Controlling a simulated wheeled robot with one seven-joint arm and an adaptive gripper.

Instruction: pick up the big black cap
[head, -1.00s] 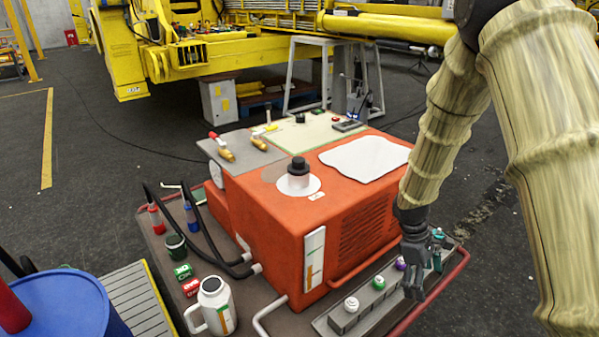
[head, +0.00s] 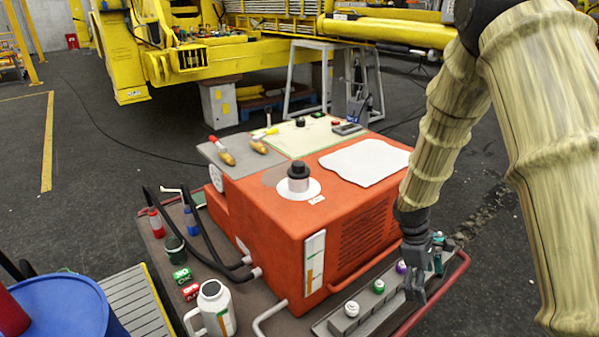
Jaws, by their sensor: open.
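The big black cap (head: 298,168) sits on top of a white cylindrical neck with a white round flange, on the top face of the orange machine (head: 262,222). My gripper (head: 415,289) is open and points down at the lower right, beside the machine's right side and over the grey tray. It is well apart from the cap, to its right and lower in the picture. Nothing shows between its fingers.
A grey tray (head: 329,327) with small coloured-top items lies under my gripper. A white sheet (head: 366,162) lies on the machine. Tools lie on a grey board (head: 207,151) behind the cap. A white jug (head: 214,309) and blue barrel (head: 62,305) stand at left.

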